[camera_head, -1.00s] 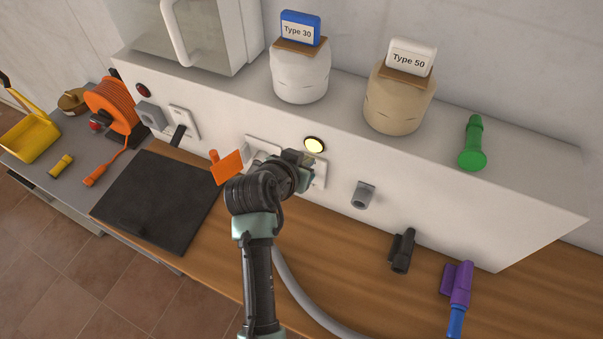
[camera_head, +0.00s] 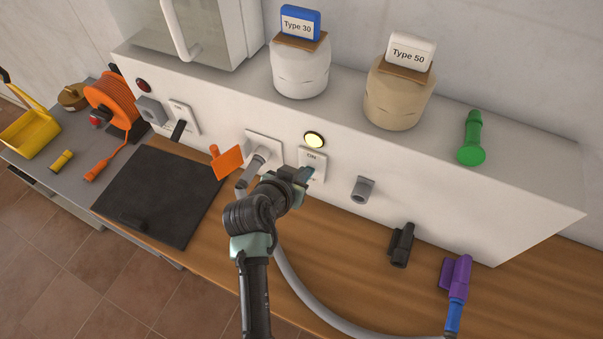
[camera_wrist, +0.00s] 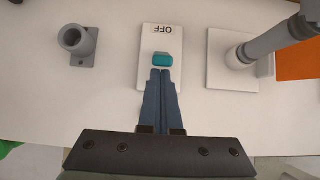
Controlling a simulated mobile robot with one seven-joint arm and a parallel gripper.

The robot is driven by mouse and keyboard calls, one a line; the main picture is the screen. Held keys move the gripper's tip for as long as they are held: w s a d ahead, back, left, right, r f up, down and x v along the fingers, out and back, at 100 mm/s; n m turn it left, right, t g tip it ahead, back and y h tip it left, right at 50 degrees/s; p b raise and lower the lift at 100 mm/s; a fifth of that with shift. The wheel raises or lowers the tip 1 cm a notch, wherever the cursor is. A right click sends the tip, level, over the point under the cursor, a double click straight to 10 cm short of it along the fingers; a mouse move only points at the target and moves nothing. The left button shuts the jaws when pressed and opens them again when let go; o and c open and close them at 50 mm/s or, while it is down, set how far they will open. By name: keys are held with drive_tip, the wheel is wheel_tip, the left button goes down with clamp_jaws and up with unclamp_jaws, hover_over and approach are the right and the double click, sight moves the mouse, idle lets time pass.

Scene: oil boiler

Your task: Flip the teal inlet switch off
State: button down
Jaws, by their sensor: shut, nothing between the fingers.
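The teal inlet switch (camera_wrist: 162,60) shows in the wrist view on a white plate, just below the upside-down word OFF. In the head view its plate (camera_head: 316,159) carries the word ON at the top. My gripper (camera_wrist: 161,73) is shut and empty. Its fingertips are right at the lower edge of the teal switch in the wrist view; I cannot tell whether they touch it. In the head view my gripper covers much of the lower plate. A round lamp (camera_head: 314,139) above the plate glows yellow.
A white plate with a grey pipe (camera_head: 255,163) and an orange handle (camera_head: 229,162) are left of the switch. A grey socket (camera_head: 362,189) is to its right. A grey hose (camera_head: 305,300) runs over the wooden counter. A black connector (camera_head: 401,244) is farther right.

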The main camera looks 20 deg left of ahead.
drive_tip(key=shift+s+f+t+b, duration=0.25)
drive_tip(key=shift+f+t+b, duration=0.2)
drive_tip(key=shift+b, duration=1)
